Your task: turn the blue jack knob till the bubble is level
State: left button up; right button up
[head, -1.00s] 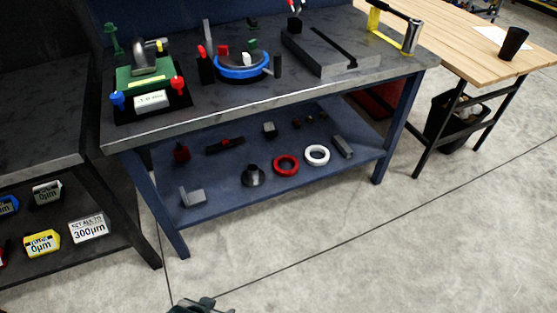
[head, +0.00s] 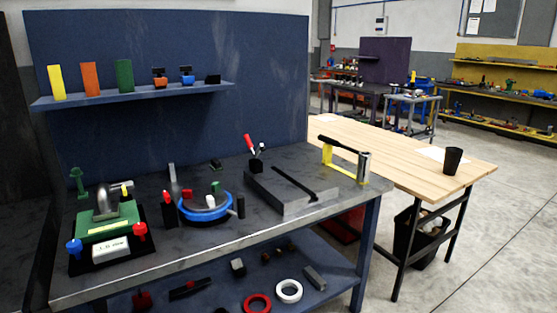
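The tilting positioner with its green plate (head: 108,222) stands on a black base at the left end of the dark workbench. The blue jack knob (head: 74,246) is at its front left corner and a red knob (head: 140,231) at its front right. A white label card (head: 110,250) sits between them; its text is too small to read surely. A grey curved part (head: 103,200) stands on the plate. The bubble cannot be made out at this size. Neither of my grippers is in view.
A blue ring fixture (head: 206,212) stands right of the positioner, with a grey slotted block (head: 291,190) farther right. A shelf (head: 140,95) with coloured blocks hangs behind. A wooden table (head: 400,150) adjoins at right. Open floor (head: 500,240) lies at the far right.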

aim_at(74, 246)
jog(key=u, duration=1.25)
jog(key=i+z, duration=0.2)
jog(key=i, duration=0.2)
